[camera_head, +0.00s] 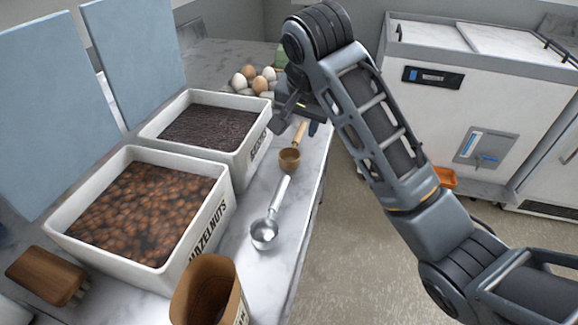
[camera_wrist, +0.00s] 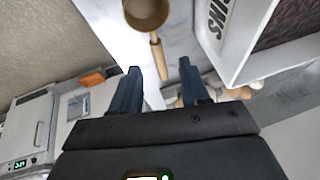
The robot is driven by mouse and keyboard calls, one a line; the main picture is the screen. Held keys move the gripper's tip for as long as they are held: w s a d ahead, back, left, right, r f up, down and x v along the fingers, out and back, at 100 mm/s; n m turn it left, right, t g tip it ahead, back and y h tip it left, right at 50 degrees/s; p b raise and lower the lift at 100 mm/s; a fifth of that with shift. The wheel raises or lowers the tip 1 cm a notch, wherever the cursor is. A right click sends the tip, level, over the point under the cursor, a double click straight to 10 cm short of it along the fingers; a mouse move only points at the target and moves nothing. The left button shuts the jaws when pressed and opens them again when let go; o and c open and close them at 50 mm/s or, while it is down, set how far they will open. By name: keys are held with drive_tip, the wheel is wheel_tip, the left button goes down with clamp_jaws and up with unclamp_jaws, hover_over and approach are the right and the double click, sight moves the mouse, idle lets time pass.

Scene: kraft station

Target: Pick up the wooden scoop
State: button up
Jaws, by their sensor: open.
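The wooden scoop (camera_head: 290,157) lies on the marble counter near its right edge, bowl toward the camera and handle pointing away, in the head view. In the wrist view the scoop (camera_wrist: 147,14) shows at the top, with its handle (camera_wrist: 157,52) reaching down toward the gap between my fingers. My gripper (camera_head: 285,108) is near the handle's far end in the head view, above the counter. It is open and empty in the wrist view (camera_wrist: 160,88), its two dark fingers apart. I cannot tell the exact height between fingertips and handle.
A metal scoop (camera_head: 266,230) lies nearer on the counter. A bin of hazelnuts (camera_head: 75,236) and a bin of dark bits (camera_head: 160,130) stand left. Eggs (camera_head: 258,84) sit behind. A paper bag (camera_head: 205,270) and a wooden brush (camera_head: 47,276) are in front. A white freezer (camera_head: 440,100) stands right.

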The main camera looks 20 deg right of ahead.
sight(299, 134)
drive_tip(key=shift+x, duration=2.3)
drive_tip(key=shift+c, duration=0.4)
clamp_jaws()
